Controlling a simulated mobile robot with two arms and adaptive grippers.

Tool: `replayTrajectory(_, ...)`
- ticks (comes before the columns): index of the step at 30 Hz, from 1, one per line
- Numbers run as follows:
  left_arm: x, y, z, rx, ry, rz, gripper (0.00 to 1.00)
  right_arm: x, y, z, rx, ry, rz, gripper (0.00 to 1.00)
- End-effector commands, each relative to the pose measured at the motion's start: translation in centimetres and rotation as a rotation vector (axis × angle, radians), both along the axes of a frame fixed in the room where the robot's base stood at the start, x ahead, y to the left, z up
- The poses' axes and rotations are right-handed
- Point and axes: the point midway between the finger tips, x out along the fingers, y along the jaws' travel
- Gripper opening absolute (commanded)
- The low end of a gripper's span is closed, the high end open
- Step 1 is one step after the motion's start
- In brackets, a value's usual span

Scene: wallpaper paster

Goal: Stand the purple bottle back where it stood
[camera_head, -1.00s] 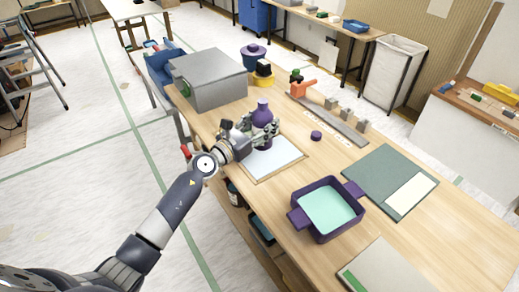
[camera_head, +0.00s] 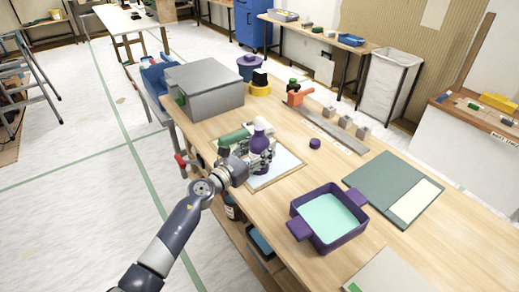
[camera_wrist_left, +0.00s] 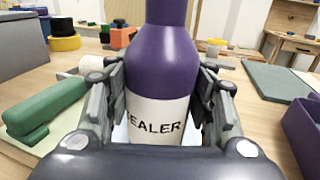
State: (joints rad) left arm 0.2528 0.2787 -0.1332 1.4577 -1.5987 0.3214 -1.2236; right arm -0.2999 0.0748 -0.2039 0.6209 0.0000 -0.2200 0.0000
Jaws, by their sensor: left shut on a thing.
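The purple bottle (camera_head: 260,139) has a white label reading "EALER" in the left wrist view (camera_wrist_left: 155,60), its first letters cut off. My left gripper (camera_head: 258,162) is shut on it, with one finger on each side of the label. The bottle is upright over the left part of a white panel with a wooden edge (camera_head: 286,164). Its base is hidden by the gripper, so I cannot tell whether it touches the panel. My right gripper is not in view.
A green-handled roller (camera_head: 234,136) lies just left of the bottle. A grey box (camera_head: 205,88) stands behind it. A purple tray with teal inside (camera_head: 330,216) and a small purple cap (camera_head: 315,143) are to the right. Bare wood lies between panel and tray.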

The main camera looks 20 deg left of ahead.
Motion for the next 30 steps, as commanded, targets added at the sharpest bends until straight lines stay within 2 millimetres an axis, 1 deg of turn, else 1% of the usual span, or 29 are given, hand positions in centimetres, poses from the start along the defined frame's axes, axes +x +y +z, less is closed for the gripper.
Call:
replayTrajectory(1, 0.0, 0.0, -0.3, 0.000, 0.000, 0.000, 0.16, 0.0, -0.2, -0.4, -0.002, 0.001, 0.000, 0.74)
replayTrajectory(2, 0.0, 0.0, -0.2, 0.000, 0.000, 0.000, 0.57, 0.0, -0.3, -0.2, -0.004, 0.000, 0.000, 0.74)
replayTrajectory(3, 0.0, 0.0, -0.1, 0.000, 0.000, 0.000, 0.66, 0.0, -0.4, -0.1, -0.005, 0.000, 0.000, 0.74)
replayTrajectory(4, 0.0, 0.0, -0.1, 0.000, 0.000, 0.000, 0.70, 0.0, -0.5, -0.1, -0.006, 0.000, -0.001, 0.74)
replayTrajectory(14, 0.0, 0.0, -0.1, 0.000, 0.000, 0.000, 0.70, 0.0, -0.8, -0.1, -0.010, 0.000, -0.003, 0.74)
replayTrajectory(18, -0.2, 0.1, 0.3, -0.001, 0.001, 0.000, 0.70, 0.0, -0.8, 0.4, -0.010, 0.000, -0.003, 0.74)
replayTrajectory(20, -1.0, 0.5, 0.2, 0.002, 0.002, 0.001, 0.70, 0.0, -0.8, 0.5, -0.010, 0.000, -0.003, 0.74)
replayTrajectory(23, -2.7, 1.1, 0.2, 0.002, 0.003, 0.000, 0.70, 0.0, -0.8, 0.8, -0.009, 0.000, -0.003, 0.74)
replayTrajectory(30, -7.3, 3.1, 0.0, 0.003, 0.003, -0.001, 0.70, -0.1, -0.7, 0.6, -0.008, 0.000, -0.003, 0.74)
